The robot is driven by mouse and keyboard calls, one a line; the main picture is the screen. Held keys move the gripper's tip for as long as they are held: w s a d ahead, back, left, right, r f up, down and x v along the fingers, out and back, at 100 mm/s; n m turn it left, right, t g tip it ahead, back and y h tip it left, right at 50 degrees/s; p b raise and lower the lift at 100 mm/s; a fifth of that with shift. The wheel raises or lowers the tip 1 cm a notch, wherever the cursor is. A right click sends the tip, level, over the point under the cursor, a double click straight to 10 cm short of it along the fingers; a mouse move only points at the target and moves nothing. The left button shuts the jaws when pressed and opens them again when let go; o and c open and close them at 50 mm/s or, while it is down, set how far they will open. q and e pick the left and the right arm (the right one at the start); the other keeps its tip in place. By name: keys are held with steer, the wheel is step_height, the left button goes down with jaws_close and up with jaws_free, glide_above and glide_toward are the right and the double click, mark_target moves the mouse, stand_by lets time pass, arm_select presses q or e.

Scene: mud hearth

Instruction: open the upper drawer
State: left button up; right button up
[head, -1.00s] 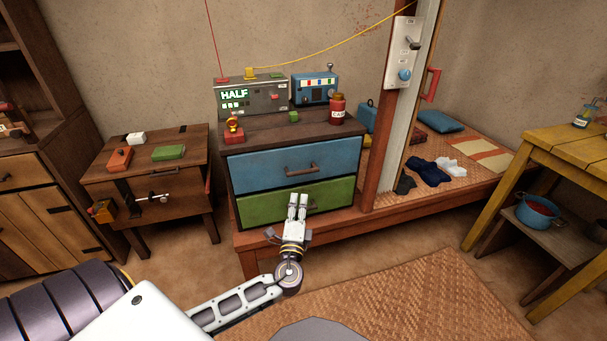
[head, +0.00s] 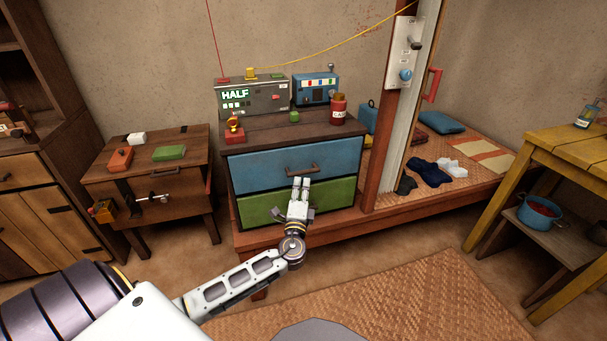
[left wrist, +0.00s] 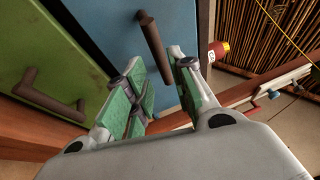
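The upper drawer (head: 262,170) is blue, with a brown bar handle (head: 301,169), and is closed in the chest. The lower drawer (head: 262,209) is green and also closed. My left gripper (head: 301,183) is in front of the chest, its fingertips just below the blue drawer's handle in the head view. In the left wrist view, the left gripper (left wrist: 157,66) has its green-padded fingers apart, with nothing held. The blue drawer's handle (left wrist: 153,48) appears just beyond the gap between the fingertips. The green drawer's handle (left wrist: 46,97) lies to the left. My right gripper is not in view.
On the chest top stand a grey box reading HALF (head: 250,98), a blue box (head: 315,89), a red jar (head: 337,110) and small items. A wooden post (head: 392,110) rises at the right. A wooden desk (head: 150,180) stands left.

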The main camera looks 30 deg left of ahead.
mark_target(304, 171)
arm_select(q)
steer(key=shift+b+x, duration=0.3)
steer(key=shift+x, duration=3.25)
steer(key=shift+c, duration=0.4)
jaws_close()
